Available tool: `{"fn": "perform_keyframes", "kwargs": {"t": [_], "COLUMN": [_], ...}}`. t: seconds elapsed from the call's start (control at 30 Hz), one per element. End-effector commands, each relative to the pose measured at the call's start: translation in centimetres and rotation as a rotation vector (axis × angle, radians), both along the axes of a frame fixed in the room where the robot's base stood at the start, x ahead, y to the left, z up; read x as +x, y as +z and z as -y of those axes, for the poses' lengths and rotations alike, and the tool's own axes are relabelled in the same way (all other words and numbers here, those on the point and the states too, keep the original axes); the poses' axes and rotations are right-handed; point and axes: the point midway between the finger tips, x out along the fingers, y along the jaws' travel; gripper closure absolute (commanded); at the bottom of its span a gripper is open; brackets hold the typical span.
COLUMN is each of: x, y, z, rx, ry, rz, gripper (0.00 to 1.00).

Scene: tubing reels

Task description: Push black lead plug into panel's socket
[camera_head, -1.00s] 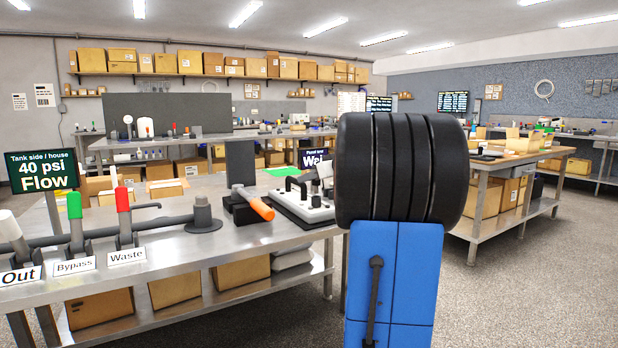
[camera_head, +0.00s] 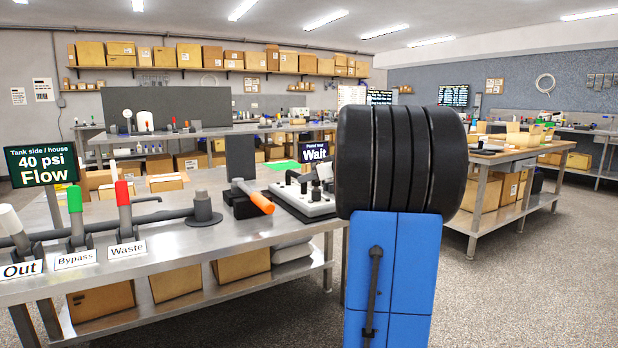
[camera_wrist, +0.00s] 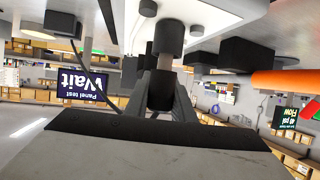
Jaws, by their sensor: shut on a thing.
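The white panel (camera_head: 300,203) stands on the near bench and carries several dark fittings. In the wrist view, which is upside down, its white face (camera_wrist: 215,14) is at the top. A dark round fitting (camera_wrist: 168,38) stands out from that face. My gripper (camera_wrist: 163,88) is shut on the black lead plug (camera_wrist: 160,95), directly in line with this fitting. A paler stub shows between them; I cannot tell how far the plug is seated. A thin dark lead (camera_wrist: 97,72) curves off to the left. In the head view my arm hides most of the gripper.
A sign reading "Wait" (camera_head: 315,153) stands behind the panel. An orange-handled tool (camera_head: 258,200) is just left of the panel. Levers for Out, Bypass and Waste (camera_head: 123,210) and a "40 psi Flow" sign (camera_head: 41,165) are farther left. Open floor lies to the right.

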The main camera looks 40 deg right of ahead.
Motion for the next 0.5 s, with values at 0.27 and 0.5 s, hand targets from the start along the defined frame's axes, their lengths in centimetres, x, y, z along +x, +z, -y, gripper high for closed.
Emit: {"fn": "perform_keyframes", "kwargs": {"t": [0.27,0.5], "x": [0.0,0.0], "y": [-0.7,-1.3], "z": [0.0,0.0], "rx": [0.000,0.001], "ry": [0.000,0.000], "rz": [0.000,0.000], "gripper": [1.00,1.00]}}
